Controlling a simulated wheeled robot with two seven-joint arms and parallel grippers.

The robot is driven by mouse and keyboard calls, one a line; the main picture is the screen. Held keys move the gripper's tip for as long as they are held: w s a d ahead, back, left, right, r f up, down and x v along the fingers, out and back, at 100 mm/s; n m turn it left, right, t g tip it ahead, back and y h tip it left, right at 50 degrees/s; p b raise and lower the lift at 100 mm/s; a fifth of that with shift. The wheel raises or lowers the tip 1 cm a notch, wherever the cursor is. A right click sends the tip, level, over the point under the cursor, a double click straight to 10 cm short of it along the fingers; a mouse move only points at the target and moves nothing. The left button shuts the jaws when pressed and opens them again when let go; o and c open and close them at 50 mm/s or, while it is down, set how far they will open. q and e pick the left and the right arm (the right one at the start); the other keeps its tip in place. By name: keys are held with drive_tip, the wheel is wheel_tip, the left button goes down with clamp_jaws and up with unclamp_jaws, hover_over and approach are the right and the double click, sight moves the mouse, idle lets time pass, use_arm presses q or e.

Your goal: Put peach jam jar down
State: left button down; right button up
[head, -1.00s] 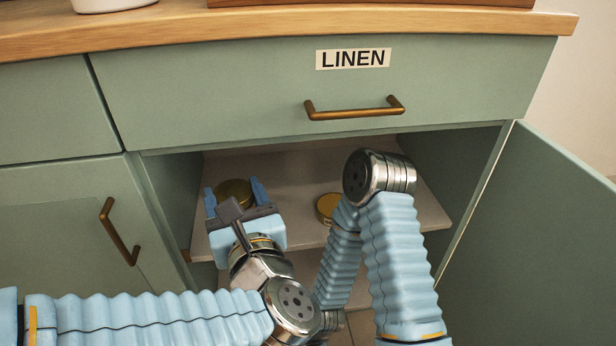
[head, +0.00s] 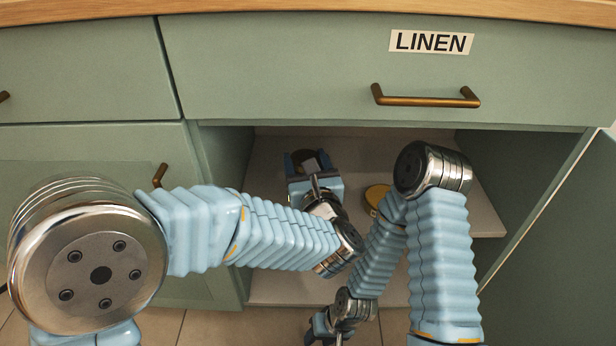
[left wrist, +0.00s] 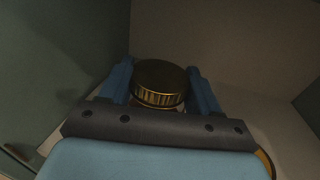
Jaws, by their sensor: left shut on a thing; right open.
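My left gripper (head: 308,160) reaches inside the open cabinet, over its upper shelf board. In the left wrist view its two blue fingers are shut on a jar with a ribbed gold lid (left wrist: 160,82), taken to be the peach jam jar. The jar looks upright; its body and label are hidden behind the gripper, and I cannot tell whether its base touches the shelf. My right gripper (head: 320,328) is low in front of the cabinet, partly seen, open.
A second gold-lidded jar (head: 377,194) stands on the shelf (head: 470,205) to the right, partly behind my right arm. The LINEN drawer (head: 300,70) is closed above. An open door (head: 565,250) stands at the right. Shelf room shows at the right.

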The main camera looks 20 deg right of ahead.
use_arm(q)
drive_tip(key=shift+w+d+f, duration=0.2)
drive_tip(key=shift+w+f, duration=0.15)
drive_tip(key=shift+f, duration=0.1)
drive_tip(key=shift+w+d+f+b, duration=0.1)
drive_tip(key=shift+w+f+b, duration=0.1)
drive_tip(key=shift+f, duration=0.75)
drive_tip(key=shift+w+d+f+b, duration=0.1)
drive_tip(key=shift+f+b, duration=0.05)
drive_tip(key=shift+f, duration=0.8)
drive_tip(key=shift+f, duration=0.15)
drive_tip(key=shift+c, duration=1.1)
unclamp_jaws()
drive_tip(key=shift+s, duration=0.3)
drive_tip(key=s, duration=1.1)
drive_tip(key=shift+s+a, duration=0.2)
drive_tip(key=shift+a, duration=0.15)
